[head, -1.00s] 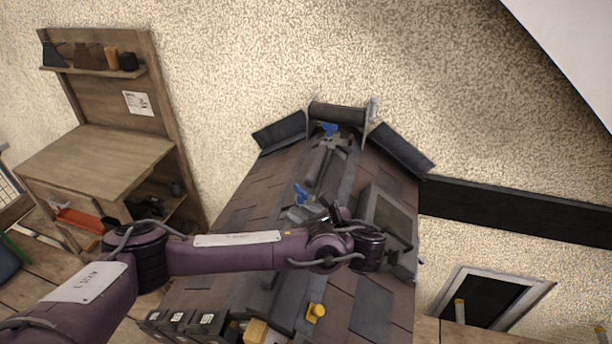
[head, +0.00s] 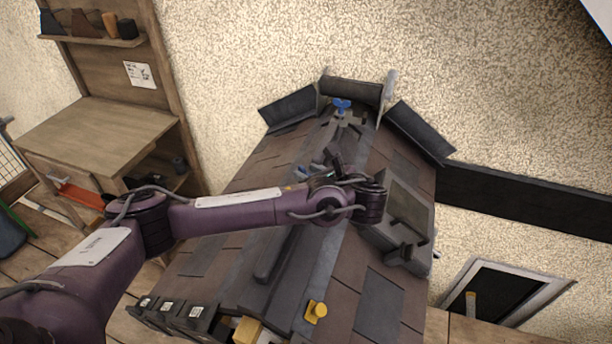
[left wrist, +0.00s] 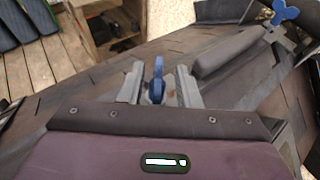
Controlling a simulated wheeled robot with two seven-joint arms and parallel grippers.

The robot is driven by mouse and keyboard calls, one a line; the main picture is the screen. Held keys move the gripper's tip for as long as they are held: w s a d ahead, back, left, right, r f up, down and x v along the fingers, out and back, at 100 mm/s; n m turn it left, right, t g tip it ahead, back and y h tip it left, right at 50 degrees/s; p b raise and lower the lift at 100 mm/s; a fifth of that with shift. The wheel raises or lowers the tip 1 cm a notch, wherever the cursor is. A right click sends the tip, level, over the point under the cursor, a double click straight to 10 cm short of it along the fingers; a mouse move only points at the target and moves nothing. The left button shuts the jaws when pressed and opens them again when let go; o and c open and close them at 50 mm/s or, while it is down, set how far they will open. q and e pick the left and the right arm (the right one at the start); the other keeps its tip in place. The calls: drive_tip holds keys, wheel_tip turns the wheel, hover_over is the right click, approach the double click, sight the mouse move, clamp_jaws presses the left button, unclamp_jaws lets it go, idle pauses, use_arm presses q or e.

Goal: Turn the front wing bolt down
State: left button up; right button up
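The front wing bolt (left wrist: 157,80) is blue and stands between the two fingers of my left gripper (left wrist: 159,86) in the left wrist view. Its wing appears nearly edge-on, with a gap visible beside it, so the fingers look open around it. In the head view the front wing bolt (head: 301,172) shows as a small blue patch, partly hidden by my left arm. The rear wing bolt (head: 341,105) is blue and stands on a clamp near the top of the roof; it also shows in the left wrist view (left wrist: 285,12). My right gripper is not in view.
The shingled roof (head: 262,160) has dark ridge pieces (head: 352,90) at its far end. A dark box-like frame (head: 405,215) stands on its right side. A wooden workbench (head: 95,140) stands left.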

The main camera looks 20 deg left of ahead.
use_arm(q)
drive_tip(key=shift+w+a, duration=0.35)
drive_tip(key=shift+a, duration=0.25)
drive_tip(key=shift+f, duration=0.15)
drive_tip(key=shift+c, duration=0.5)
clamp_jaws()
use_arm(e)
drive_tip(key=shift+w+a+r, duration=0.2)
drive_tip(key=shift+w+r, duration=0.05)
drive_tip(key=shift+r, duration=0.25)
